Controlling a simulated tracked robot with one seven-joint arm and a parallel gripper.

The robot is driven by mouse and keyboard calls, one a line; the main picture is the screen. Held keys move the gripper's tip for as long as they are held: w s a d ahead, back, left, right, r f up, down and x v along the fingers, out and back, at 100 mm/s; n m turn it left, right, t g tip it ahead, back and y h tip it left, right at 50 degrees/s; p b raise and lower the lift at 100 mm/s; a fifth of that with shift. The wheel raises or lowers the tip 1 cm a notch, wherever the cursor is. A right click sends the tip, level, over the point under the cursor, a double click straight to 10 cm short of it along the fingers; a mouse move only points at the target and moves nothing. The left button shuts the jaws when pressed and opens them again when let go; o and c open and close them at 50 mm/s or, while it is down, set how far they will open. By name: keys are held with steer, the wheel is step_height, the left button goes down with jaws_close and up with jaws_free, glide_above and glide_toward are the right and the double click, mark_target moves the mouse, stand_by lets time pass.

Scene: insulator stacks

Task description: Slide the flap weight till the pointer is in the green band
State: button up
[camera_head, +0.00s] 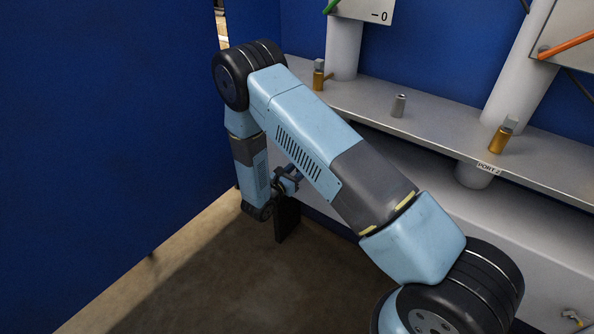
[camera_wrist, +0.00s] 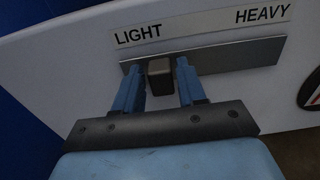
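In the wrist view, a dark grey block (camera_wrist: 160,73), which looks like the flap weight, sits near the LIGHT end of a grey metal rail (camera_wrist: 240,55). A label strip (camera_wrist: 195,26) above the rail reads LIGHT at left and HEAVY at right. My gripper (camera_wrist: 160,75) is open, its two blue fingers on either side of the block with a small gap at each side. In the head view my arm hides the weight and rail. An orange pointer (camera_head: 567,45) shows on a partly cut-off plate at upper right; no green band is visible.
A grey shelf (camera_head: 440,125) carries brass fittings (camera_head: 319,78) and a small metal cylinder (camera_head: 398,105). A blue wall (camera_head: 110,120) stands at left, with brown floor (camera_head: 190,285) below. A PORT 2 label (camera_head: 489,168) marks the shelf edge.

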jaws_close()
stand_by(0.3)
steer(key=s+d, duration=0.2)
steer(key=shift+s+d, duration=0.15)
steer(key=shift+d, duration=0.2)
steer(key=shift+o, duration=1.4)
jaws_free()
steer(key=v, duration=1.3)
steer(key=shift+s+a, duration=0.2)
steer(key=shift+s, duration=0.05)
